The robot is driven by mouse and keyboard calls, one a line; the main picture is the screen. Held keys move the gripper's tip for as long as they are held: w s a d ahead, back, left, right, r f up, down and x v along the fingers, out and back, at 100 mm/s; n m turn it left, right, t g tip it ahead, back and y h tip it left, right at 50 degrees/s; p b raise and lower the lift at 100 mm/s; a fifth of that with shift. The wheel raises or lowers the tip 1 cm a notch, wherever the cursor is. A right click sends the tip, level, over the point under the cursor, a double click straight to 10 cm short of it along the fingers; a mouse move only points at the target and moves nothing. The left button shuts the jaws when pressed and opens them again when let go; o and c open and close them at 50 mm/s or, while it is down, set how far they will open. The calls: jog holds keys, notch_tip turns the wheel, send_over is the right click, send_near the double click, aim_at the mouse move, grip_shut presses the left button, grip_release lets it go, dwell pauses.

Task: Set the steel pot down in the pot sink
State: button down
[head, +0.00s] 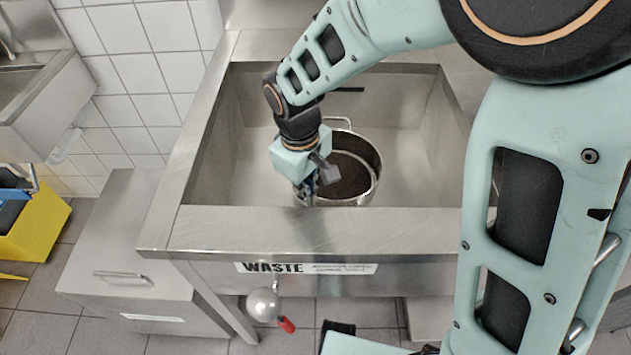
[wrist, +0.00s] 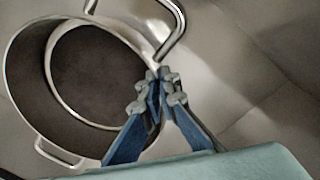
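The steel pot (head: 372,165) is a round, open vessel with a dark interior and loop handles. In the head view it is inside the steel pot sink (head: 212,165), near the front wall, which hides its base. I cannot tell whether it touches the sink floor. My gripper (head: 305,190) reaches down at the pot's left side. In the wrist view the pot (wrist: 22,80) fills the left, and my gripper (wrist: 157,82) has its blue-backed fingers closed together on the rim, one on the inner side and one on the outer.
In the wrist view a curved metal bar (wrist: 178,25) runs close to the fingertips. The sink has free floor right of the pot. Its front ledge (head: 300,228) carries a "WASTE" label below. A steel cabinet (head: 125,245) and yellow bucket (head: 35,225) stand left.

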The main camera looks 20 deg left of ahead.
jog(key=shift+f+b, duration=0.35)
jog(key=shift+f, duration=1.35)
jog(key=shift+f, duration=0.1)
jog(key=shift+f, duration=0.15)
jog(key=c, duration=2.2)
grip_release()
jog(key=shift+o, duration=0.2)
notch_tip(320, 180, up, 12)
jog(key=p, duration=0.2)
jog(key=shift+s+a+r+p, duration=0.2)
jog(key=shift+s+p, duration=0.1)
jog(key=shift+s, duration=0.1)
